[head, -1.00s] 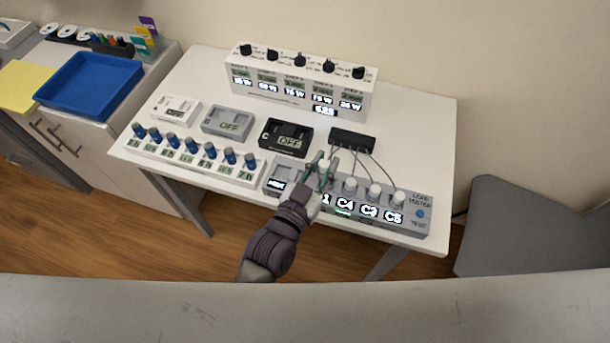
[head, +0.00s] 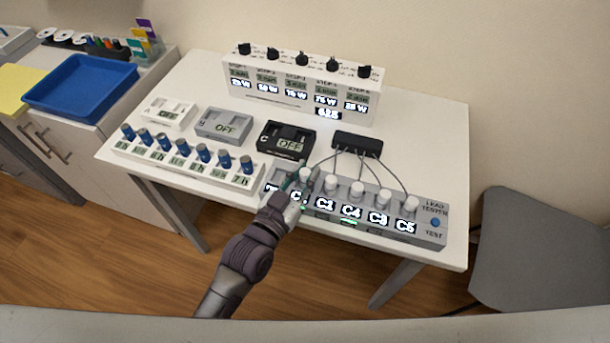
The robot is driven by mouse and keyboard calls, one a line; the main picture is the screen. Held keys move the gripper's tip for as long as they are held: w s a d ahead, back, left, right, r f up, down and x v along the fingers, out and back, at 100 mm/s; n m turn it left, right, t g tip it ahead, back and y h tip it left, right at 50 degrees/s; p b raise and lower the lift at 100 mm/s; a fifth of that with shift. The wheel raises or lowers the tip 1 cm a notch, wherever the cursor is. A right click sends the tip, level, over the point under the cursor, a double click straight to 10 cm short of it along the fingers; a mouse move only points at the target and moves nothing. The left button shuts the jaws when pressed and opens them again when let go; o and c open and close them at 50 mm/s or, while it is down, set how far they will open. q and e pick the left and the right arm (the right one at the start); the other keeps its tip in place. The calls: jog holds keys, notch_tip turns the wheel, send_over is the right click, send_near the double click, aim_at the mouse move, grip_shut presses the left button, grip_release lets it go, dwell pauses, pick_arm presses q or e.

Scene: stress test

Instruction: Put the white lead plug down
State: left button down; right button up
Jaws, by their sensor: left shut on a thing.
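My left gripper (head: 296,186) is over the left part of the grey lead tester (head: 433,222). Several other white plugs stand upright in a row to the right, the nearest one (head: 331,182) just beside the held plug. Thin dark leads run from a black block (head: 357,144) behind the tester to the plugs. My right gripper is not in view.
Behind are a white unit, a grey unit and a black unit (head: 287,139) marked C. A white knob box (head: 300,90) stands at the back. The front right table corner is clear.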

pick_arm(q)
jog(key=shift+f, duration=0.15)
jog(key=c, duration=1)
grip_release()
jog(key=b+v, duration=0.1)
jog(key=v, duration=1.1)
jog(key=s+a+f+n+g+y, duration=0.1)
jog(key=s+a+f+g+y, duration=0.15)
jog(key=f, duration=0.95)
jog(key=s+a+f+g+y, duration=0.2)
jog(key=a+f+g, duration=0.15)
jog(key=f, duration=0.85)
jog(key=s+a+f+n+g+y, duration=0.15)
jog(key=a+f, duration=0.25)
jog(key=f, duration=0.8)
jog(key=s+a+f+g+y, duration=0.1)
jog(key=s+a+f+g, duration=0.2)
jog(key=s+f, duration=0.4)
jog(key=s+a+f+g+y, duration=0.1)
jog(key=s+a+f+g, duration=0.3)
jog(key=s, duration=1.2)
notch_tip(320, 180, down, 4)
jog(key=shift+a+f+n+y, duration=0.2)
jog(key=shift+a+n+y, duration=0.1)
jog(key=shift+n+y, duration=0.15)
